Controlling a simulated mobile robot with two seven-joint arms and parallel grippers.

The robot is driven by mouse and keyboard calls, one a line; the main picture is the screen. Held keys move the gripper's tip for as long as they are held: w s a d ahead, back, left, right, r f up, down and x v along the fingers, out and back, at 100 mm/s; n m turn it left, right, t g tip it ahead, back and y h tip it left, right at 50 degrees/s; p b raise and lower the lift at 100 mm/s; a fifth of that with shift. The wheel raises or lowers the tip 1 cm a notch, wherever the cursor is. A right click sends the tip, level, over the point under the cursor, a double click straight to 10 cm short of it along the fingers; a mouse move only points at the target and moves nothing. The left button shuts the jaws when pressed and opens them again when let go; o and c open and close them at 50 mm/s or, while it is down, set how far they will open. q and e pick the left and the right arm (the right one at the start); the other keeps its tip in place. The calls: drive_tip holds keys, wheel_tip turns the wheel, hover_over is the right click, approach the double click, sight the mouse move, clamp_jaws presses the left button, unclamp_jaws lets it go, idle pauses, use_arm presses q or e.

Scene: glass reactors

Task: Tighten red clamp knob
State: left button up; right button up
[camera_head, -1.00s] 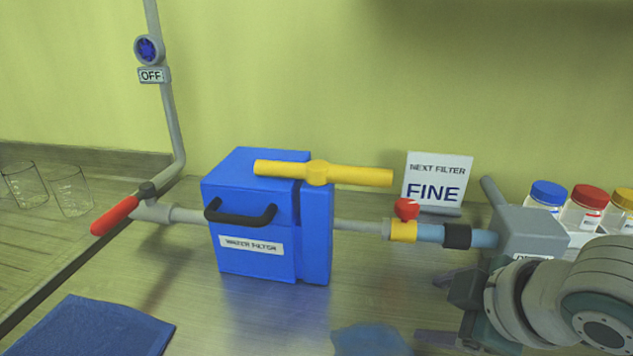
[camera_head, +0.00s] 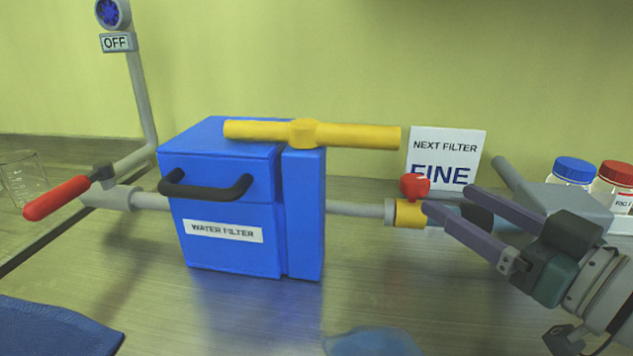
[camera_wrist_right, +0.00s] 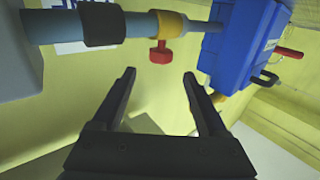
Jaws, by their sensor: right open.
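The red clamp knob (camera_head: 414,186) sits on top of the yellow clamp (camera_head: 409,213), on the pipe to the right of the blue water filter (camera_head: 235,232). In the right wrist view the red knob (camera_wrist_right: 160,53) shows beyond the fingertips, roughly between them, below the yellow clamp (camera_wrist_right: 171,24). My right gripper (camera_head: 446,197) is open and empty, its two fingers pointing left just to the right of the knob, not visibly gripping it. It also shows in the right wrist view (camera_wrist_right: 159,75). My left gripper is not in view.
A yellow T-handle (camera_head: 350,136) spans the filter's top. A sign reading FINE (camera_head: 447,157) stands behind the knob. A grey box (camera_head: 570,207) and lidded jars (camera_head: 572,172) are at right. A red-handled valve (camera_head: 58,198) is at left. Blue cloths lie in front.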

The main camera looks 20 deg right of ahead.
sight(425, 190)
drive_tip(key=w, duration=0.5)
drive_tip(key=w+a, duration=0.1)
drive_tip(key=w, duration=0.1)
drive_tip(key=shift+w+f, duration=0.3)
drive_tip(key=shift+f, duration=0.1)
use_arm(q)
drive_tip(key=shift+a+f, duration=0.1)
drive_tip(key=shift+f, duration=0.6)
use_arm(e)
drive_tip(key=shift+c, duration=0.3)
